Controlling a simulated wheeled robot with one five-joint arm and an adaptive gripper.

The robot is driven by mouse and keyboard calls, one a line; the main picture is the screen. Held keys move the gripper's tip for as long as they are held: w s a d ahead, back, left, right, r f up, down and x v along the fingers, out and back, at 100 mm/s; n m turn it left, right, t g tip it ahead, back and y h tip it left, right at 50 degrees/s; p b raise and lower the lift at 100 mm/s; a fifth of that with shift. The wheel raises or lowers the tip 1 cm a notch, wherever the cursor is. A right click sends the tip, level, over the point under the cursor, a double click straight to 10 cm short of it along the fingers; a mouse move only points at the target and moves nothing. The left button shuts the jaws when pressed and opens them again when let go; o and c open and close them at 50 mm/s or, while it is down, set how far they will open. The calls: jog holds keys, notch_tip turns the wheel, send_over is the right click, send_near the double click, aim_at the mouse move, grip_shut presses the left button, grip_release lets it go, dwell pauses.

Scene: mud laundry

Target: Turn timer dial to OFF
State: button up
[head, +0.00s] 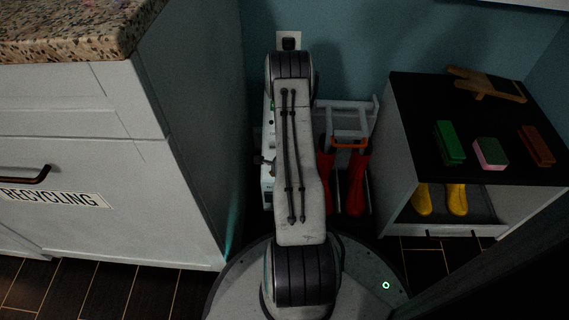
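A pale wall plate (288,36) with a dark round part on it is on the teal wall, just above the top bend of my arm. It is small and partly covered, so I cannot tell whether this is the timer dial, and no OFF mark can be read. My arm rises from my base in the middle of the view and hides much of what is behind it. My gripper cannot be made out; it seems hidden behind my arm.
A white cabinet with a granite top (70,35) and a RECYCLING label (52,197) stands close on the left. A black-topped bench (420,110) with brushes and a sponge (490,154) stands right. Red boots (355,185) are behind my arm; yellow boots (457,199) are under the bench.

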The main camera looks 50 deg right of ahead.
jog(key=c, duration=1.2)
